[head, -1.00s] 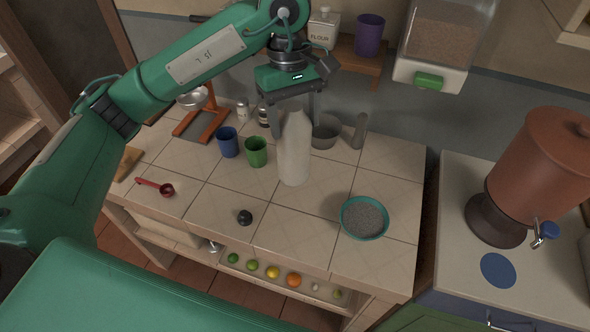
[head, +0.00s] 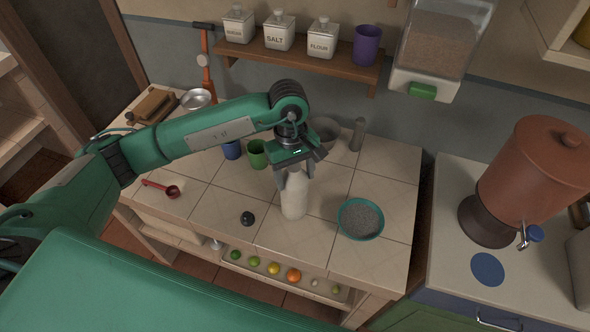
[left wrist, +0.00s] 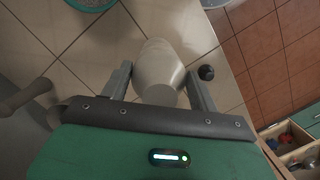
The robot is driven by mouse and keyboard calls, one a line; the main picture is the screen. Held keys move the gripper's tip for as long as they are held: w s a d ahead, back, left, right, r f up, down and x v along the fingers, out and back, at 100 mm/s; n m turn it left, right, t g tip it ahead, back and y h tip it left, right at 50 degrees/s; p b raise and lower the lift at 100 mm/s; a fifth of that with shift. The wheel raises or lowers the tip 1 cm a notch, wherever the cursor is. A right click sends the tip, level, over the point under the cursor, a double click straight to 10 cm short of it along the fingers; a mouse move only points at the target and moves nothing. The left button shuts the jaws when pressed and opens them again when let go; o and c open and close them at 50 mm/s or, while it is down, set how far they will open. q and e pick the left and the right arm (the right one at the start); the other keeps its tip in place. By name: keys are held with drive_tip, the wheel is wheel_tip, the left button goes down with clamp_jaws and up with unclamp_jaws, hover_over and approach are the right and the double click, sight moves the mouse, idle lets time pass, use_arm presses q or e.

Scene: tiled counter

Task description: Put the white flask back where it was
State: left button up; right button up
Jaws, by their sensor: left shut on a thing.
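The white flask (head: 294,200) is upright over the front middle of the tiled counter, right of a small black ball-like thing (head: 247,218). My left gripper (head: 292,180) is shut on the flask's upper part from above. In the left wrist view the flask (left wrist: 158,72) sits between the two fingers (left wrist: 158,90), and the black thing (left wrist: 206,72) is beside it. The flask's base is at or very near the tiles; I cannot tell whether it touches. Its top is partly hidden by the gripper. My right gripper is not in view.
A teal bowl of grey grains (head: 361,219) stands right of the flask. A green cup (head: 257,154) and blue cup (head: 232,149) stand behind left, a grey bowl (head: 324,132) behind. A red scoop (head: 162,189) lies left. Bare tiles surround the flask's front.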

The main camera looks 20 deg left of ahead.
use_arm(q)
drive_tip(key=shift+f+b, duration=0.15)
drive_tip(key=shift+b, duration=0.15)
drive_tip(key=o, duration=1.3)
drive_tip(key=shift+o, duration=0.2)
drive_tip(key=shift+r, duration=0.3)
drive_tip(key=r+b, duration=0.1)
drive_tip(key=r, duration=0.2)
drive_tip(key=w+r+b, duration=0.1)
drive_tip(key=r, duration=0.2)
drive_tip(key=a+r+b, duration=0.1)
drive_tip(key=r+b, duration=0.1)
drive_tip(key=r, duration=0.1)
drive_tip(key=shift+w+r, duration=0.15)
drive_tip(key=shift+r, duration=0.25)
drive_tip(key=shift+w+a+r, duration=0.1)
drive_tip(key=shift+r, duration=0.8)
drive_tip(key=shift+f, duration=0.1)
